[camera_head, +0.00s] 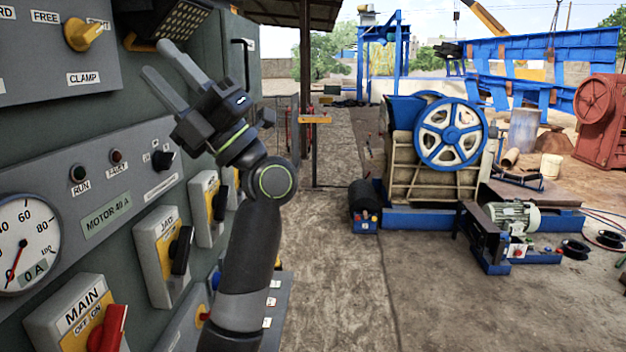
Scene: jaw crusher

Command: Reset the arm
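My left arm rises from the bottom of the head view, in front of the control panel (120,150). My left gripper (163,62) is open and empty, its two fingers spread and pointing up and left. It is in front of the panel, below a dark grilled lamp (180,20) and right of the CLAMP label. The yellow FREE/CLAMP knob (84,34) is to its left, apart from the fingers. My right gripper is not in view.
The panel carries a red MAIN switch (107,329), a black JAW switch (181,250), and a gauge (24,245) near zero. The jaw crusher (420,160) with its blue-rimmed flywheel (450,134) stands at right. Concrete floor (340,270) between is clear.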

